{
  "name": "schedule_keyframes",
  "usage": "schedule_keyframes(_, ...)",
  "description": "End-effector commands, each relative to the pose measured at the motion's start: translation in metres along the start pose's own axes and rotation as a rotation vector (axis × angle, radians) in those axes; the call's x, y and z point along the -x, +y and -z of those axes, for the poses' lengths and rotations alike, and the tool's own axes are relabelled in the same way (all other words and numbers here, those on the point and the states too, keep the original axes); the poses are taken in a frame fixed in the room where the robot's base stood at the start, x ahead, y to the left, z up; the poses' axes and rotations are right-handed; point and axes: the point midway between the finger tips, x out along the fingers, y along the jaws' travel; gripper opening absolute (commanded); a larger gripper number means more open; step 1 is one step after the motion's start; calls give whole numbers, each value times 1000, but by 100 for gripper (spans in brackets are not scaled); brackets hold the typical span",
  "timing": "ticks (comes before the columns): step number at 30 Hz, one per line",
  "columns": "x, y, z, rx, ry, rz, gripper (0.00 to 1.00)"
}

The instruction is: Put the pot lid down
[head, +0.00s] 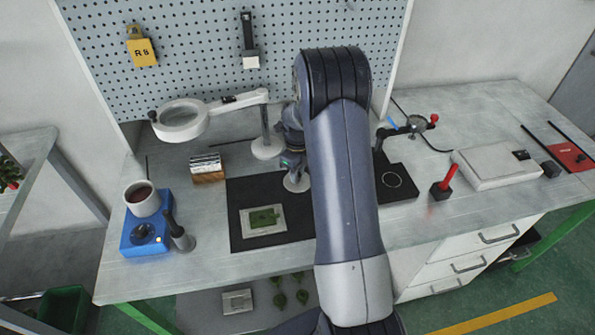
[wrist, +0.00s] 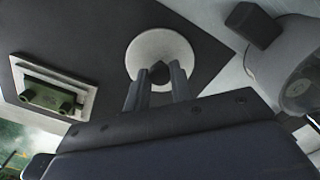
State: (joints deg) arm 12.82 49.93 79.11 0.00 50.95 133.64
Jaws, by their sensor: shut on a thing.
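The pot lid (wrist: 158,47) is a pale round disc with a dark knob (wrist: 160,72). My gripper (wrist: 159,78) is shut on this knob in the wrist view. In the head view the lid (head: 296,183) shows partly beside my arm, over the dark mat, with my gripper (head: 293,165) above it. I cannot tell whether the lid touches the mat. The white pot (head: 141,201) stands open on the blue heater (head: 146,235) at the left, with dark reddish contents showing.
The dark mat (head: 243,192) bears a pale plate with a green piece (head: 264,218). A magnifier lamp (head: 180,121) and a card holder (head: 208,174) stand behind it. A red-handled tool (head: 443,183) and a pale box (head: 494,168) are at the right. My arm hides the middle bench.

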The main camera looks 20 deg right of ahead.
Motion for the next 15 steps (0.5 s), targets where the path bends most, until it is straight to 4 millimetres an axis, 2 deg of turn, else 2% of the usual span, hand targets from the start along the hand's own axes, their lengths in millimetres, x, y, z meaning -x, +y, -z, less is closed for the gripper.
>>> schedule_keyframes(1, -4, 0, 0, 0, 0, 0, 0)
schedule_keyframes(2, -2, 0, 0, 0, 0, 0, 25)
schedule_keyframes(3, -2, 0, 0, 0, 0, 0, 28)
schedule_keyframes(9, -1, 0, 0, 0, 0, 0, 44)
schedule_keyframes(15, -1, 0, 0, 0, 0, 0, 44)
